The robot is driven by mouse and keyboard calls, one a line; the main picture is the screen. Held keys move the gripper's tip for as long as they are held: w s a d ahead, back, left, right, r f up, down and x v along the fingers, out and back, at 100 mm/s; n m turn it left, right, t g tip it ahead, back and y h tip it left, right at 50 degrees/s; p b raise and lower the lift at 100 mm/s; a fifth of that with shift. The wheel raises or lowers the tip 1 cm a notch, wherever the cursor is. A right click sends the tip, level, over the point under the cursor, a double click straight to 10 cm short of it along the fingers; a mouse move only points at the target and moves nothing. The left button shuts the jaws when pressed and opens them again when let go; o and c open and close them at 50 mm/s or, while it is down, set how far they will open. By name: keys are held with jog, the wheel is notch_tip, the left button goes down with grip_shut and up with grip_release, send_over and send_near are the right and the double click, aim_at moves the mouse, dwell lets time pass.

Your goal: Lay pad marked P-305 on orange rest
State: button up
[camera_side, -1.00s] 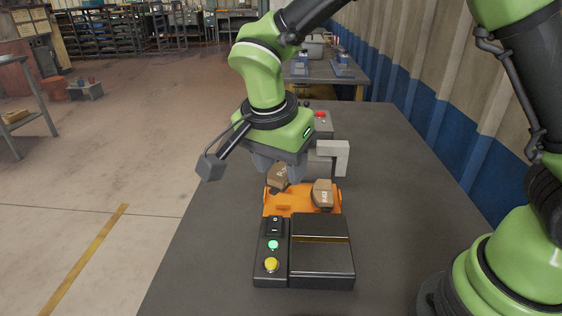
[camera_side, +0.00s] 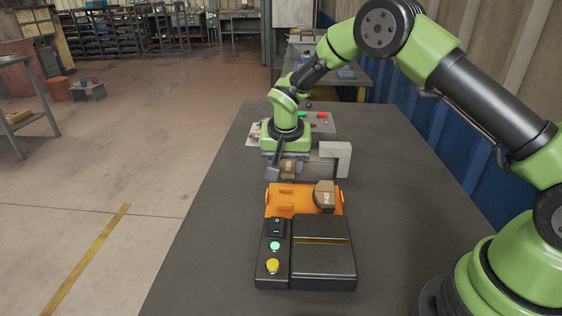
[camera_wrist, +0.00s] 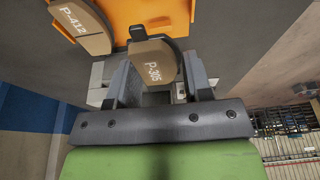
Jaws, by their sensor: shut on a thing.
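The brown pad marked P-305 (camera_wrist: 153,62) is between the two fingers of my gripper (camera_wrist: 160,85) in the wrist view, and the jaws are shut on it. In the side view the held pad (camera_side: 288,169) is just behind the far edge of the orange rest (camera_side: 290,211), apart from it and partly hidden by my wrist. The pad marked P-412 lies on the right part of the orange rest in the side view (camera_side: 325,196) and also shows at the upper left of the wrist view (camera_wrist: 82,24). The left part of the rest is bare, with small raised orange blocks.
A black box with a green and a yellow button (camera_side: 272,266) stands at the front of the rest. Farther back is a grey box with a red button (camera_side: 322,115). The table is clear to either side.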

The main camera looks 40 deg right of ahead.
jog(key=shift+s+a+x, duration=0.15)
jog(key=shift+s+x, duration=0.05)
jog(key=shift+x, duration=0.8)
jog(key=shift+s+a+x, duration=0.15)
jog(key=shift+s+x, duration=0.05)
jog(key=shift+x, duration=0.8)
jog(key=shift+s+a+x, duration=0.1)
jog(key=shift+s+x, duration=0.05)
jog(key=shift+x, duration=0.85)
jog(key=shift+f, duration=0.6)
jog(key=o, duration=1.1)
jog(key=v, duration=1)
